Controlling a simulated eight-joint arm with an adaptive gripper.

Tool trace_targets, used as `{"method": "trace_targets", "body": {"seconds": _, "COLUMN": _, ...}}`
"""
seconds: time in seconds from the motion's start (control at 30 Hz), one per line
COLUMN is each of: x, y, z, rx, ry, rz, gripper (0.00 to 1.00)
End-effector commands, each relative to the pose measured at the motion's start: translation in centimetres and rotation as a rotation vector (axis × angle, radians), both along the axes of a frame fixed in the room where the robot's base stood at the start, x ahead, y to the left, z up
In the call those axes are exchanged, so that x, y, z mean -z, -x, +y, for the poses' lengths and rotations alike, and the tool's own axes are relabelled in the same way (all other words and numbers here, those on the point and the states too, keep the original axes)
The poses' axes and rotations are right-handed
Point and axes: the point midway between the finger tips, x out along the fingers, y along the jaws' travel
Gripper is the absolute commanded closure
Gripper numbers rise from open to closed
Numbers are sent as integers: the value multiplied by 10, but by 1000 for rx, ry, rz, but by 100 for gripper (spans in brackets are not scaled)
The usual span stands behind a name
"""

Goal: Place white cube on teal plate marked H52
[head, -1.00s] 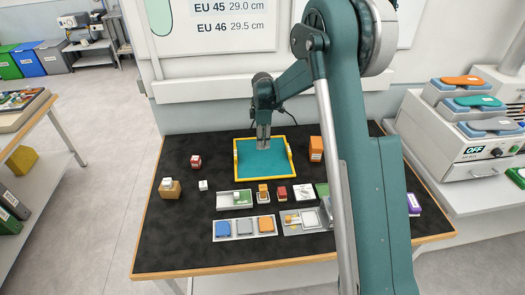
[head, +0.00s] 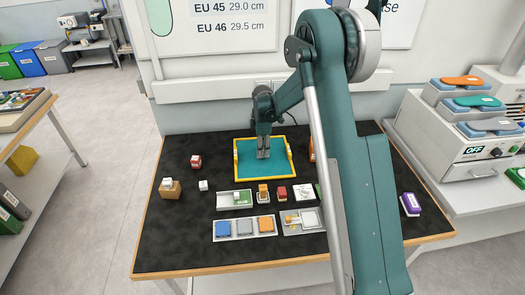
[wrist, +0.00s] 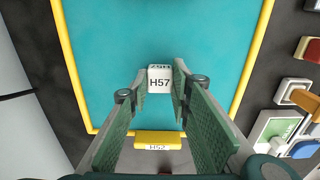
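The teal plate (head: 280,168) with a yellow rim lies on the dark table; in the wrist view (wrist: 100,50) it fills most of the picture, and a yellow tab on its rim reads H52. My gripper (head: 263,156) is over the middle of the plate, pointing down. In the wrist view my gripper (wrist: 160,72) has its two green fingers on either side of a white cube (wrist: 160,80) marked H57, with the fingertips against its sides. Whether the cube touches the plate cannot be told. The cube is hardly visible in the head view.
Left of the plate are a small white cube (head: 203,185), a red block (head: 196,161) and a brown box (head: 170,190). In front stand small trays and blocks, including a grey tray (head: 245,236). A purple item (head: 410,203) lies at the right. My arm hides part of the table.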

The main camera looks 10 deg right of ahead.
Motion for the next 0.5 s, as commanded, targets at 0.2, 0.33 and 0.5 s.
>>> {"method": "trace_targets", "body": {"seconds": 0.2, "x": 2, "y": 0, "z": 0, "rx": 0, "ry": 0, "rz": 0, "gripper": 84}}
{"method": "trace_targets", "body": {"seconds": 0.33, "x": 2, "y": 0, "z": 0, "rx": 0, "ry": 0, "rz": 0, "gripper": 84}}
{"method": "trace_targets", "body": {"seconds": 0.5, "x": 5, "y": 0, "z": 0, "rx": 0, "ry": 0, "rz": 0, "gripper": 76}}
